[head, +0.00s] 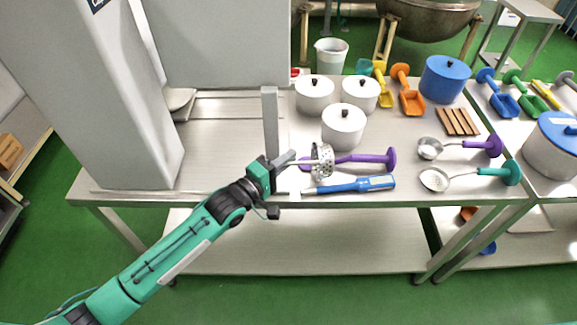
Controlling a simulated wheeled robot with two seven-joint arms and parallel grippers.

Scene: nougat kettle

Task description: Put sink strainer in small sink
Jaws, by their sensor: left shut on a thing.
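The sink strainer (323,162), a perforated metal basket with a thin stem, is near the table's front edge. My left gripper (288,161) reaches in from the lower left and is shut on the strainer's stem, with the basket pointing right. The strainer overlaps the end of a purple-handled tool (365,160) in the picture; I cannot tell whether they touch. I cannot clearly make out the small sink; a large grey column hides part of the table's left side. My right gripper is not in view.
A grey upright post (270,123) stands just behind my left gripper. White lidded pots (343,127) and a blue-handled tool (350,185) are close to the strainer. Ladles (435,180) and scoops lie farther right. The steel tabletop (222,140) left of the post is mostly clear.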

